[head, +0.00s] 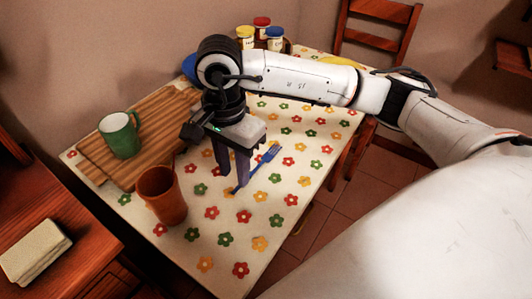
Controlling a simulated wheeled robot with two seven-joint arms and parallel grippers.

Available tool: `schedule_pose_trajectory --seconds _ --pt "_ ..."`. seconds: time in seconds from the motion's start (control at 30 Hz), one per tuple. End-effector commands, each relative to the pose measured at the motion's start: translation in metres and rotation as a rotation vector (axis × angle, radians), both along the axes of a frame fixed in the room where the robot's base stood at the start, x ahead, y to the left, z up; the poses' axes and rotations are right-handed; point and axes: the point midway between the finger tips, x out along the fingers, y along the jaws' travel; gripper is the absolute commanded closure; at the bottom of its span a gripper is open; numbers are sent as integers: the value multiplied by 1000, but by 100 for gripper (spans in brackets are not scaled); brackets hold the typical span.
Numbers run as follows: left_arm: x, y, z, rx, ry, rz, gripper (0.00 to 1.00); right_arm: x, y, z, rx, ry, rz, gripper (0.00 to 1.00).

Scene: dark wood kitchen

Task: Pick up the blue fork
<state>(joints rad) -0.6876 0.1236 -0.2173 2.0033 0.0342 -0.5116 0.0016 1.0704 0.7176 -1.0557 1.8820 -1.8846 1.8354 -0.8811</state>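The blue fork (263,164) lies on the flowered tablecloth, tines toward the upper right and handle end toward the lower left. My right gripper (232,178) points down over the table at the handle end of the fork. Its two dark fingers are apart, with a gap between them. The nearer finger overlaps part of the handle, so I cannot tell whether it touches the fork. My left gripper is not in view.
An orange-brown cup (162,196) stands left of my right gripper. A green mug (120,136) stands on a wooden board (165,115). Jars (262,30) stand at the back. The cloth's front part is clear.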

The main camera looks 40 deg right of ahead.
Motion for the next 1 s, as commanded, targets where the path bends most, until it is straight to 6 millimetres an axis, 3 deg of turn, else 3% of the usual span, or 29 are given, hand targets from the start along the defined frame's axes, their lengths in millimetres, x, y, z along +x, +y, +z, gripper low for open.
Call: schedule_pose_trajectory --seconds 0.23,0.57,0.73,1.0 --pt "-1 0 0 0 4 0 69 -3 -2 -37 1 4 -1 71" --pt "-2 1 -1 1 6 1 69 -2 -2 -45 1 0 0 71" --pt "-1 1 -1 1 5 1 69 -2 -2 -45 2 1 0 100" --pt "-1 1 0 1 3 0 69 -2 -2 -45 2 1 0 100"
